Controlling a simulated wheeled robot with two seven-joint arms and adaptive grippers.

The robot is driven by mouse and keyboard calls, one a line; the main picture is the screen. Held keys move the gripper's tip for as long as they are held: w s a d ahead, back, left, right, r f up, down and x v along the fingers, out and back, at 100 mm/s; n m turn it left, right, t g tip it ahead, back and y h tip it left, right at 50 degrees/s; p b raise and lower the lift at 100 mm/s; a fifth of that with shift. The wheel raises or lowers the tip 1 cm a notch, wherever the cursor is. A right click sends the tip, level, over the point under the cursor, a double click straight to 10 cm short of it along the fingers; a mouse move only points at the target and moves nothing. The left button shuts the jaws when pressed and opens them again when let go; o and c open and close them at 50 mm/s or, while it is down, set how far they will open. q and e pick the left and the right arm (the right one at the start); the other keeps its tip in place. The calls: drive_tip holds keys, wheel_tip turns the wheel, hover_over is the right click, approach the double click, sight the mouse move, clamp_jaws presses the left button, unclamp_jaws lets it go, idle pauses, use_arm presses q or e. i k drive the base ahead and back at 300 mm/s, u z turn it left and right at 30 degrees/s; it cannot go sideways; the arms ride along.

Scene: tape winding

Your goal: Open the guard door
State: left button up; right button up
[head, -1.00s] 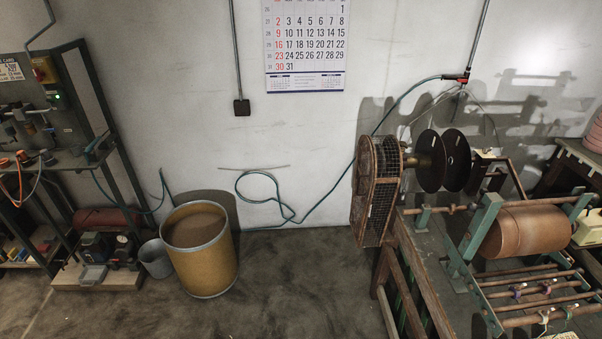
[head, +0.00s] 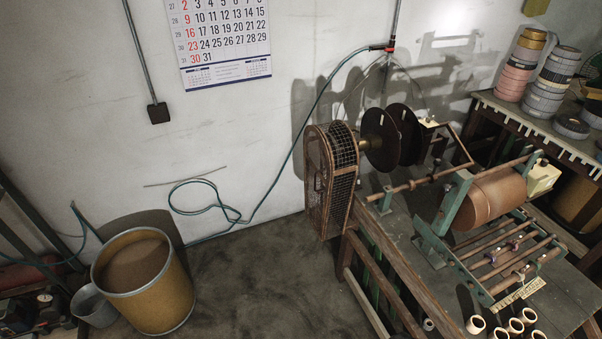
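The guard (head: 343,178) is a rusty brown housing with wire mesh on its side, at the left end of the winding machine. Its flat outer face (head: 318,185) is turned toward the left and looks closed against the mesh body. A small handle or latch may be on that face, but it is too small to tell. Two dark discs on a shaft stand just right of the guard. Neither of my grippers is in the head view.
The winding machine's wooden bench (head: 375,262) fills the right side, with a large brown roller (head: 490,200) on it. A yellow drum (head: 146,285) and a grey bucket (head: 95,306) stand at the left. Floor between drum and bench is clear. A green hose (head: 290,150) hangs on the wall.

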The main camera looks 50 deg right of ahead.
sight(326, 182)
drive_tip(key=z, duration=0.4)
drive_tip(key=i, duration=0.8)
drive_tip(key=z, duration=0.6)
